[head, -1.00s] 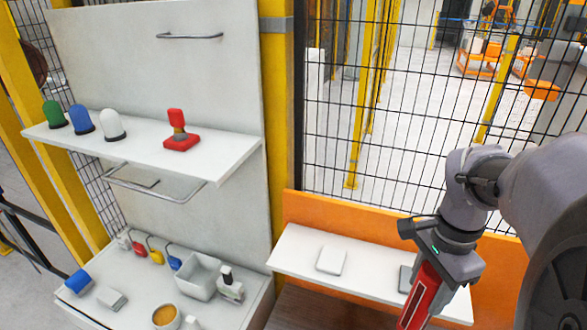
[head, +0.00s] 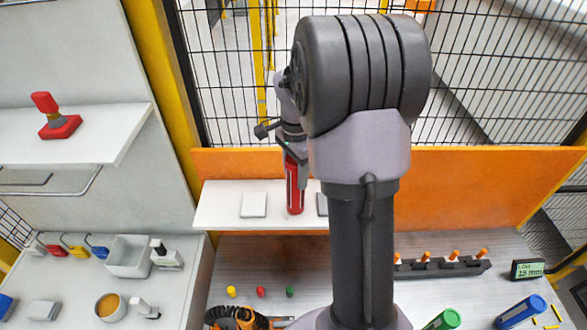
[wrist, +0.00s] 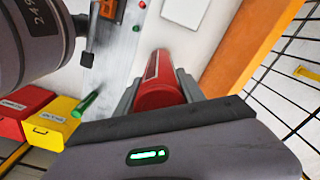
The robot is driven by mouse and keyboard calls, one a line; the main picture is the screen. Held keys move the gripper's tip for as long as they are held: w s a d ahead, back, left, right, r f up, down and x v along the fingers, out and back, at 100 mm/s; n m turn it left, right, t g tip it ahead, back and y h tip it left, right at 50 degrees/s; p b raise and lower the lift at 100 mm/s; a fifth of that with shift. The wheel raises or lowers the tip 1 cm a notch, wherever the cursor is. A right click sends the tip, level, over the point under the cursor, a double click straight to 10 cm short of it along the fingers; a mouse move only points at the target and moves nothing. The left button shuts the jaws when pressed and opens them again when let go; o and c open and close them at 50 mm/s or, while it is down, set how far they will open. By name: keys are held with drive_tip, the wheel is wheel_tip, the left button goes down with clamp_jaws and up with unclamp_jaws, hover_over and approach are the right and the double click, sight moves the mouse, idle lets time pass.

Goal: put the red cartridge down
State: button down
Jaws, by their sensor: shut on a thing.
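My gripper (head: 294,152) is shut on the red cartridge (head: 295,190) near its upper end. The cartridge hangs about upright in the head view, its lower end in front of the white shelf (head: 225,212) on the orange panel. It shows between two flat pads, a light one (head: 253,205) on its left and a grey one (head: 322,205) on its right, partly hidden by my arm. I cannot tell whether its lower end touches the shelf. In the wrist view the cartridge (wrist: 160,82) lies between the two fingers (wrist: 158,95).
A red stand (head: 60,127) sits on the upper left shelf. A grey bin (head: 130,257) and small items stand on the lower left counter. On the bench are a dark rack with orange-topped pieces (head: 440,265), a green cylinder (head: 443,320) and a blue one (head: 522,310).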

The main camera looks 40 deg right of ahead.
drive_tip(key=shift+w, duration=0.1)
drive_tip(key=shift+f, duration=0.15)
drive_tip(key=c, duration=0.7)
unclamp_jaws()
